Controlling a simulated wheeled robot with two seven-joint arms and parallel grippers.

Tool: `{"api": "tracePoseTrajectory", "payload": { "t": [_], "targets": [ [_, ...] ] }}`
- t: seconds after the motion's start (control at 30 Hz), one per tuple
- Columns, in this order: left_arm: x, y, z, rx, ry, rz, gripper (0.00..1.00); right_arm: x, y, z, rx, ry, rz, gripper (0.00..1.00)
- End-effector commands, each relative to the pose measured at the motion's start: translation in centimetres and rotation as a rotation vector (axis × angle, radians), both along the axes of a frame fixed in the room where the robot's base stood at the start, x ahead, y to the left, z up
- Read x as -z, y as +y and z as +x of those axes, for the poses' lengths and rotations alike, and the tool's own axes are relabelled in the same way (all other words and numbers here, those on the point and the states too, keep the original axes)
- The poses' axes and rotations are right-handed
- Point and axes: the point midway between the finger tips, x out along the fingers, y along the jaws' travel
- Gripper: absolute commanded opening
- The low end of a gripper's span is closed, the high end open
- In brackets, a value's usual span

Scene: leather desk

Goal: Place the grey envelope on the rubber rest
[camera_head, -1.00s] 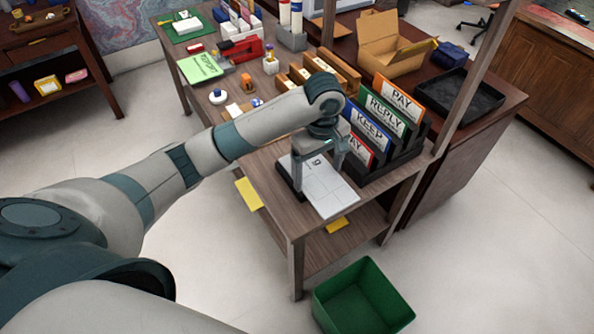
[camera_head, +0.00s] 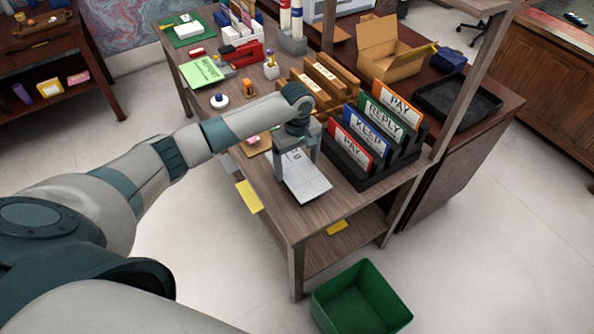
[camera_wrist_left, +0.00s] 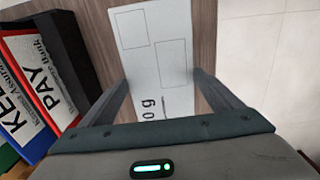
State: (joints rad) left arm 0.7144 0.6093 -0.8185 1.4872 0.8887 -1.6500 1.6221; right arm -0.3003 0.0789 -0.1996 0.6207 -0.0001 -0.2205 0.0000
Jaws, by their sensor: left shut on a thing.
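The grey envelope (camera_head: 308,184) is a pale flat piece with printed boxes. It lies low over the near part of the wooden desk, and it also shows in the left wrist view (camera_wrist_left: 155,45). My left gripper (camera_head: 300,163) is shut on its far end, with a finger at each side; the fingers show in the left wrist view too (camera_wrist_left: 163,92). My right gripper is not in view.
A black rack of upright folders (camera_head: 378,150) stands just right of the envelope. Wooden holders (camera_head: 325,82) stand behind. The desk's near edge is close in front, with a green bin (camera_head: 362,298) on the floor below.

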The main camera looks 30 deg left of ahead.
Motion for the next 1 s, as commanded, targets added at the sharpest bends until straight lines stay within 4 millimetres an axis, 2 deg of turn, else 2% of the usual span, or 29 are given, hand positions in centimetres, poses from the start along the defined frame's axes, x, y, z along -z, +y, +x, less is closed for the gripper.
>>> {"api": "tracePoseTrajectory", "payload": {
  "t": [0.23, 0.6, 0.97, 1.0],
  "targets": [
    [0.4, 0.0, 0.0, -0.001, 0.002, 0.001, 0.63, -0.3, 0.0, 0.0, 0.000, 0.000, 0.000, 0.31],
    [3.9, -0.1, 0.0, 0.000, 0.000, 0.000, 0.63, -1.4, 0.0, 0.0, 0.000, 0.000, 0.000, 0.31],
    [4.2, -0.1, -0.1, 0.000, 0.000, 0.000, 0.63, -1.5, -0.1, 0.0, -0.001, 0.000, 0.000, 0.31],
    [4.3, 0.0, -0.1, 0.000, 0.000, 0.000, 0.88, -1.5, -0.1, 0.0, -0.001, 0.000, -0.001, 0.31]
  ]
}}
